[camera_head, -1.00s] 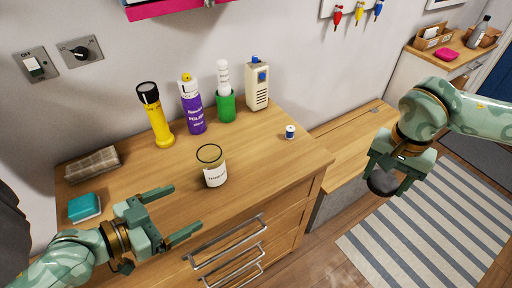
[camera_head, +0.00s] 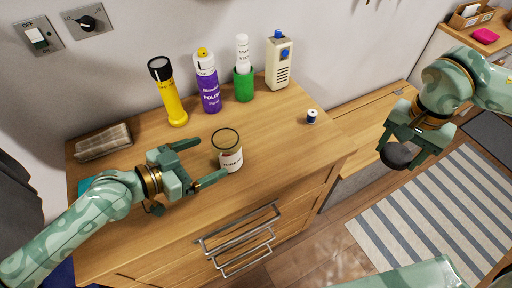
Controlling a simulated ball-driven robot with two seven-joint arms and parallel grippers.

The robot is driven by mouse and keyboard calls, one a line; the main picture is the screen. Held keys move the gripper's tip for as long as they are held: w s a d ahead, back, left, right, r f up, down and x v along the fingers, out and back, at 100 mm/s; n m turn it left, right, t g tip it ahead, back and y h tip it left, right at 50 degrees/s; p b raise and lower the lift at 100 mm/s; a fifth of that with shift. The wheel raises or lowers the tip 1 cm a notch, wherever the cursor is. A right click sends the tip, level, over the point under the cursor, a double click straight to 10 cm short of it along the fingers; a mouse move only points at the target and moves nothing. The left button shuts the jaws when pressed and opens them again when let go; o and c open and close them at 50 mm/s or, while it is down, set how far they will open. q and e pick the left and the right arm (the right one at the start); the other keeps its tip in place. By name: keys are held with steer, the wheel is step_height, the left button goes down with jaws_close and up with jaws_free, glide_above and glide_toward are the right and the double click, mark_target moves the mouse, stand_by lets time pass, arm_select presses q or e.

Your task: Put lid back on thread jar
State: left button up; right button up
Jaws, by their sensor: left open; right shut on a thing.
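The thread jar (camera_head: 228,152) is a clear glass jar with a white label and a dark rim, standing upright and open-topped on the wooden drawer unit. My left gripper (camera_head: 212,162) is open, its fingers pointing right toward the jar, with the jar close by the fingertips. My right gripper (camera_head: 408,158) is out to the right, past the drawer unit, above the floor and rug. It is shut on a dark round lid (camera_head: 396,155), partly hidden by the fingers.
Behind the jar stand a yellow torch (camera_head: 168,92), a purple polish can (camera_head: 207,82), a green cup (camera_head: 244,86) and a beige device (camera_head: 278,62). A small thread spool (camera_head: 311,116) is at right. The top right of the jar is clear.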

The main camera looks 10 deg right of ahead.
mark_target(226, 146)
arm_select(q)
steer(key=shift+x, duration=1.1)
steer(key=x, duration=0.2)
steer(key=b+x, duration=0.1)
steer(key=x, duration=0.2)
steer(key=shift+w+a+f, duration=0.1)
steer(key=shift+w, duration=0.35)
steer(key=c, duration=1.2)
